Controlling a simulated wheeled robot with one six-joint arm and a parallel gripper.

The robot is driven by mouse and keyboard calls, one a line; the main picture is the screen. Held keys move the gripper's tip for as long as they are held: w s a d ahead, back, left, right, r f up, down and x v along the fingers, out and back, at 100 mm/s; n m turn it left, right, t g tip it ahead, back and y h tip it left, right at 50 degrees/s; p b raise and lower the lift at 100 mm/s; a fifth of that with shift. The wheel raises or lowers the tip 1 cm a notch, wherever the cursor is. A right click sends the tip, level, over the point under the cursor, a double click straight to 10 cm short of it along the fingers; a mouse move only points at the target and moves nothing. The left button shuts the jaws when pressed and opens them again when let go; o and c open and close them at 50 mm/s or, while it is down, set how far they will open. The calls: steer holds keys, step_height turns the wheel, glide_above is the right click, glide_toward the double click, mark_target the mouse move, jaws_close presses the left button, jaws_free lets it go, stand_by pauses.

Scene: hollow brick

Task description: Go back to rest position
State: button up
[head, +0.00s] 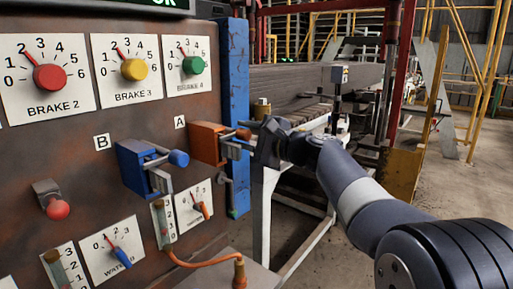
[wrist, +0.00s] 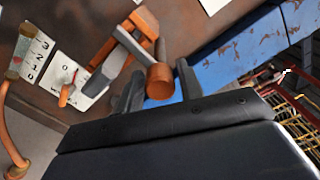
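My gripper (head: 262,141) is at the orange lever unit (head: 206,143) marked A, at the right edge of the control panel (head: 110,205). In the wrist view my gripper (wrist: 160,84) has its two dark fingers apart, one on each side of the round orange knob (wrist: 160,82) of that lever. The fingers look open; whether either one touches the knob I cannot tell. My arm reaches in from the lower right in the head view.
A blue lever unit (head: 140,168) marked B sits left of A. Red, yellow and green dials line the panel's top. A blue post (head: 235,75) stands right beside lever A. A white-legged table (head: 265,205) stands beyond. Open floor (head: 455,185) lies to the right.

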steer(key=m+p, duration=0.4)
steer(key=p, duration=0.1)
steer(key=shift+r+p, duration=0.2)
steer(key=shift+p, duration=0.15)
steer(key=shift+f+m+p, duration=0.15)
steer(key=shift+m+p, duration=0.8)
steer(key=shift+m, duration=0.05)
steer(key=shift+f, duration=0.1)
